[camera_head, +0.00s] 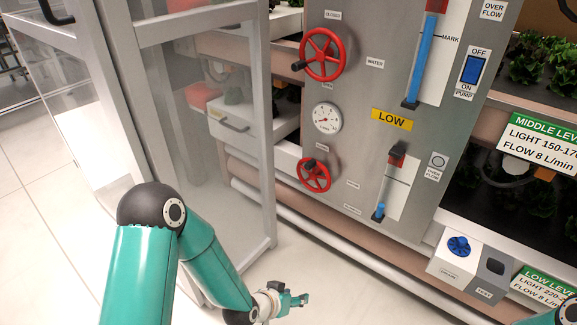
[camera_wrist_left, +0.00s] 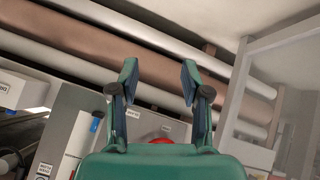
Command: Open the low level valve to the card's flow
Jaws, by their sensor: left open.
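The low level valve (camera_head: 314,175) is a red handwheel on the grey panel under the yellow LOW label (camera_head: 392,119). Beside it a flow tube (camera_head: 380,212) shows a short blue column near its bottom. The green and white low level card (camera_head: 545,287) is at the lower right; its flow line is cut off by the frame edge and my arm. My left gripper (camera_head: 290,299) is open and empty, below the valve and apart from it. In the left wrist view its fingers (camera_wrist_left: 158,78) are spread, and a red wheel (camera_wrist_left: 161,141) shows partly behind the gripper body. My right gripper is out of view.
Another red handwheel (camera_head: 321,54) is higher on the panel, above a round gauge (camera_head: 326,118). A glass-paned door (camera_head: 262,130) stands left of the panel. Pipes (camera_head: 350,240) run below it. A box with a blue knob (camera_head: 459,246) is at lower right.

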